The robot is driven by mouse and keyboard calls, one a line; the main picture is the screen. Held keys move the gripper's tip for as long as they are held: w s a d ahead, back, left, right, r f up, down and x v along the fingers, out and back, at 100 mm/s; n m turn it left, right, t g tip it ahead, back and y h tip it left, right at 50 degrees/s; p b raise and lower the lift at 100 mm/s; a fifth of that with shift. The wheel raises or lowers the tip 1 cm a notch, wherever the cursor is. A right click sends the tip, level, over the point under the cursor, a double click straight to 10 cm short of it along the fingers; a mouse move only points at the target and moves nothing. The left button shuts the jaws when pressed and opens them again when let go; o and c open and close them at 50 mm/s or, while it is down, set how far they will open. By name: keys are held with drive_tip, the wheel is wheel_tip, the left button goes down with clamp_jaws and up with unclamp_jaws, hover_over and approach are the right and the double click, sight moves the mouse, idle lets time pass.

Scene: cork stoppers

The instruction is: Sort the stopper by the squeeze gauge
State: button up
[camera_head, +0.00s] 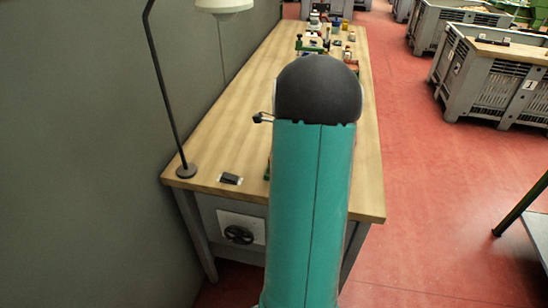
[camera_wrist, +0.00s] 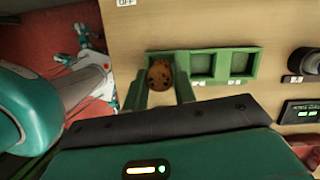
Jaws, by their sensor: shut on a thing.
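In the wrist view, a brown speckled cork stopper (camera_wrist: 160,74) sits between the two green fingers of my gripper (camera_wrist: 162,84), which is shut on it. The stopper is at the left end of a green tray (camera_wrist: 222,50), over or in its left compartment; I cannot tell whether it touches the bottom. Two square compartments to its right look empty. A device with a small lit green readout (camera_wrist: 300,110) is at the right edge. In the head view my arm hides the gripper and stopper.
The wooden workbench (camera_head: 230,130) has a lamp (camera_head: 186,170) at its near left corner and several small items at its far end. An "OFF" label (camera_wrist: 126,2) and a dark round part (camera_wrist: 305,61) show in the wrist view. Grey crates (camera_head: 495,85) stand on the red floor.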

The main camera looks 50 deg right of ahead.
drive_tip(key=shift+f, duration=1.3)
idle(1.9)
drive_tip(key=o, duration=1.1)
drive_tip(key=v, duration=1.3)
drive_tip(key=shift+r, duration=0.4)
